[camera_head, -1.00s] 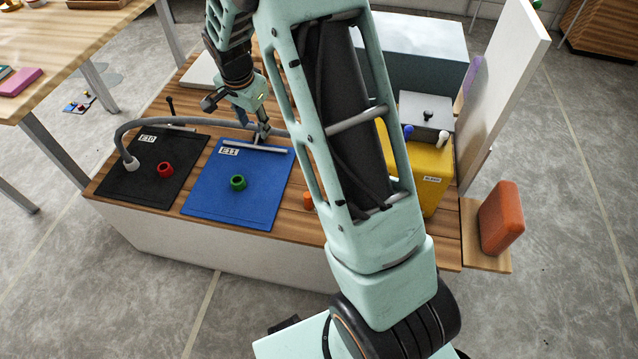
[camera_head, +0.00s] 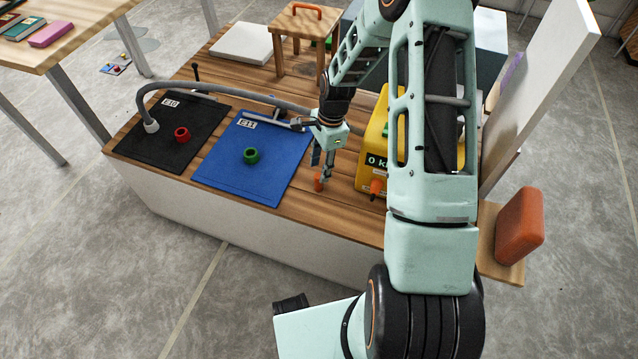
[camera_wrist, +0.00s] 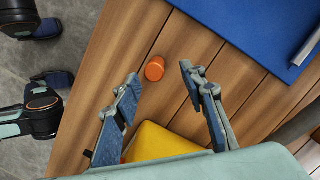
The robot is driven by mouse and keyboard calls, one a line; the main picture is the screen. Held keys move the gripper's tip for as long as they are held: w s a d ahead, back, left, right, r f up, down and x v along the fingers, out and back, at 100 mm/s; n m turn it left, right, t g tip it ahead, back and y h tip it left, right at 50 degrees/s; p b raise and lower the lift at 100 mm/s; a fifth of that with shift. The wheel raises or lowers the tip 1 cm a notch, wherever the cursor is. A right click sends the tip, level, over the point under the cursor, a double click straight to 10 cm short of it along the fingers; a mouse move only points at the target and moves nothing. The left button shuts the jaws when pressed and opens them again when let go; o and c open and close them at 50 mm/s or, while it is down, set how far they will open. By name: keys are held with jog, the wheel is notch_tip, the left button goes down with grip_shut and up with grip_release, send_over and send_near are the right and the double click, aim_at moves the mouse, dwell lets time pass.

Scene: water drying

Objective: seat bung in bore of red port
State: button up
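The orange bung (camera_head: 319,185) stands on the wooden bench top between the blue mat and the yellow box. In the wrist view the bung (camera_wrist: 155,68) shows as a short round piece close to the fingertips. My gripper (camera_head: 323,174) points down at the bung from above. In the wrist view my gripper (camera_wrist: 162,75) is open, its two fingers apart with nothing between them but the bung near their tips. I cannot tell whether they touch it. The red port (camera_head: 182,134) is a small ring with a dark bore on the black mat at left.
The green port (camera_head: 251,156) sits on the blue mat (camera_head: 235,180). A grey hose (camera_head: 215,92) arches from the black mat (camera_head: 150,150) behind both ports. The yellow box (camera_head: 370,150) stands close right of my gripper. A wooden stool (camera_head: 300,22) stands behind.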

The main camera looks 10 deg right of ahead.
aim_at(319, 175)
jog(key=f, duration=0.1)
jog(key=f+b, duration=0.1)
jog(key=f, duration=0.1)
jog(key=s+f, duration=0.1)
jog(key=shift+a+f, duration=0.3)
jog(key=shift+a+f+b, duration=0.1)
jog(key=shift+f+b, duration=0.25)
jog(key=shift+f, duration=0.25)
jog(key=shift+c, duration=0.6)
grip_shut()
